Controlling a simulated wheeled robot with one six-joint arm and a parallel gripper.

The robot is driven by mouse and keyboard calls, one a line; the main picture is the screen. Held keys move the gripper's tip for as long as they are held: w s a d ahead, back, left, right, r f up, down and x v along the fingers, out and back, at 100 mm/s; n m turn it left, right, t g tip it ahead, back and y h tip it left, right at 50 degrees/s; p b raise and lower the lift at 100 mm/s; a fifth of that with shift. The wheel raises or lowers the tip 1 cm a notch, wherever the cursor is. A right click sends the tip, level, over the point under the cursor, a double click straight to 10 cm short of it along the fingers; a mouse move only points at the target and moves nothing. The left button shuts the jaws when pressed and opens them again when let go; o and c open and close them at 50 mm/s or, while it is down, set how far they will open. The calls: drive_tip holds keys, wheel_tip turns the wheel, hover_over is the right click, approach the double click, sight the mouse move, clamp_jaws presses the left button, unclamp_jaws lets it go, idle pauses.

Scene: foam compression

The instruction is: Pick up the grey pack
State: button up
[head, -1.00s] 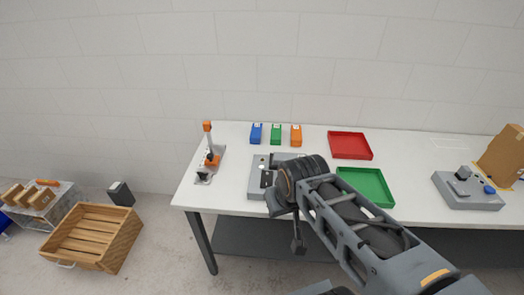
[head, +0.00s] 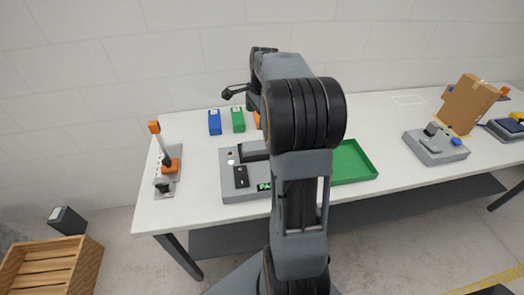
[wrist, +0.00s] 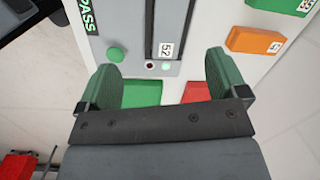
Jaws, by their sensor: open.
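The grey pack (wrist: 166,22) is a dark grey block with a white label reading 52, lying in the grey test device (wrist: 182,70) in the wrist view. In the head view my arm hides most of the gripper.
Blue (head: 214,122) and green (head: 238,119) packs stand behind the device; an orange pack (wrist: 256,40) is beside them. A green tray (head: 352,163) is right of my arm. A lever stand (head: 167,170) is at left. Another device (head: 436,146) and a cardboard box (head: 466,104) are at right.

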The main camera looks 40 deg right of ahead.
drive_tip(key=d+f+m, duration=0.3)
drive_tip(key=d+f, duration=0.1)
hover_over(262, 144)
drive_tip(key=d, duration=0.1)
drive_tip(key=f, duration=0.6)
drive_tip(key=shift+s, duration=0.25)
drive_tip(key=shift+w+a+f+p, duration=0.1)
drive_tip(key=shift+a+f+p, duration=0.05)
drive_tip(key=shift+f, duration=0.85)
drive_tip(key=shift+w+a+f+p, duration=0.1)
drive_tip(key=shift+a+f, duration=0.1)
drive_tip(key=shift+f, duration=0.85)
drive_tip(key=shift+w+a+f+p, duration=0.1)
drive_tip(key=shift+a+f+p, duration=0.05)
drive_tip(key=shift+f, duration=0.85)
drive_tip(key=shift+s, duration=0.1)
drive_tip(key=shift+c, duration=0.3)
drive_tip(key=c, duration=1)
drive_tip(key=shift+r, duration=0.15)
